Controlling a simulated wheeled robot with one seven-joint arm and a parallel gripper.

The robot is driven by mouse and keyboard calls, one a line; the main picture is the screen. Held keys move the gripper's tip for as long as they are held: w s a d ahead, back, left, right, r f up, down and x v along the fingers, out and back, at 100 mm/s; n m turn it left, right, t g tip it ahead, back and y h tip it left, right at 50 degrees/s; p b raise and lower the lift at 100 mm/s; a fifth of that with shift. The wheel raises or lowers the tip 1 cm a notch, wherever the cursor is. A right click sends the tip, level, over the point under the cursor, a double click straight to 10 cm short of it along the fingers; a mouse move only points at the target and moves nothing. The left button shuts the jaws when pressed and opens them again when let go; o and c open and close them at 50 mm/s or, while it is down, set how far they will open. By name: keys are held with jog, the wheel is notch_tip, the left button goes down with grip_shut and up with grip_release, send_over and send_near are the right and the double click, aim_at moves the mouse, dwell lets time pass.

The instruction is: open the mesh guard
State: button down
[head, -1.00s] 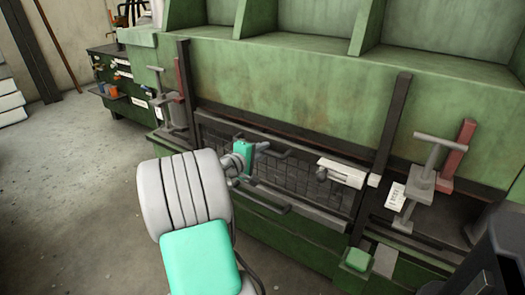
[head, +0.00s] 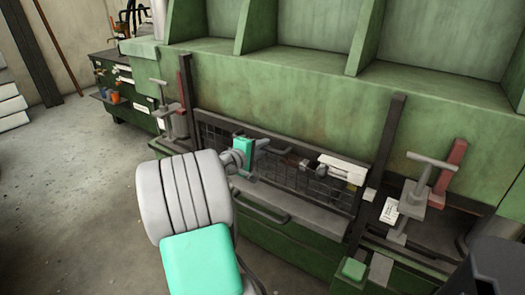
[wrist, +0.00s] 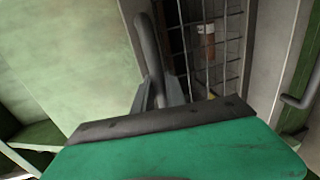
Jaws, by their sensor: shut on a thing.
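The mesh guard (head: 285,171) is a dark wire grid in a frame, set between two dark upright posts on the green machine. A strip of grey panel shows below its lower edge. My gripper (head: 262,146) is at the guard's upper left part, shut on its dark handle. In the wrist view the grey bar of the handle (wrist: 149,50) runs down between my fingers (wrist: 160,92), and the mesh (wrist: 222,70) lies just behind it. My fingertips and wrist hide part of the handle in the head view.
A right post (head: 388,140) and a left post (head: 186,90) flank the guard. A fixed bar handle (head: 258,212) sits below it. T-handled clamps (head: 425,180) stand at the right. Open floor (head: 85,200) lies to the left.

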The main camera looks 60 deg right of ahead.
notch_tip(320, 180, up, 18)
jog(key=p, duration=1)
jog(key=shift+f+p, duration=0.25)
jog(key=shift+p, duration=0.15)
jog(key=c, duration=1.4)
grip_release()
jog(key=shift+f, duration=0.1)
jog(key=shift+o, duration=0.2)
jog(key=v, duration=0.7)
jog(key=shift+a, duration=0.4)
